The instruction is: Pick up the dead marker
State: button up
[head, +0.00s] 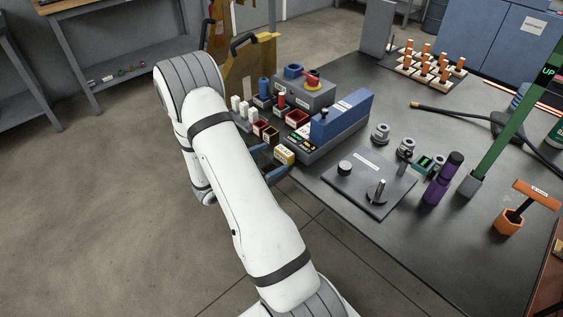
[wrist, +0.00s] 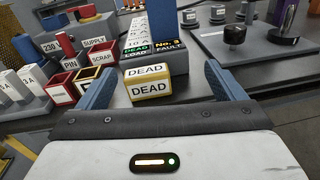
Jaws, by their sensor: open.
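The dead marker is a small block with a yellow body and white faces lettered DEAD. In the wrist view the dead marker (wrist: 150,87) sits on the dark bench top near its edge, between and ahead of my gripper's two blue fingers. My gripper (wrist: 158,84) is open and empty, with one finger on each side of the marker and a visible gap to it. In the head view the dead marker (head: 284,155) shows at the bench's near left edge, beside my gripper (head: 271,160), which my arm partly hides.
A small red bin (wrist: 62,88) and a SCRAP bin (wrist: 101,60) stand left of the marker. Behind it is a grey and blue unit (head: 340,122) with DEAD LOAD and FAULT labels. A dark plate with knobs (head: 358,184) lies to the right.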

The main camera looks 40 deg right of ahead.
aim_at(281, 154)
jog(key=f, duration=0.1)
jog(key=w+f+n+t, duration=0.1)
jog(key=f+n, duration=0.1)
jog(key=shift+w+d+t+h, duration=0.3)
jog(key=shift+d, duration=0.1)
jog(key=d, duration=0.4)
jog(key=w+d, duration=0.1)
jog(key=d, duration=0.2)
jog(key=shift+f+b, duration=0.1)
jog(key=shift+b, duration=0.2)
jog(key=c, duration=1.1)
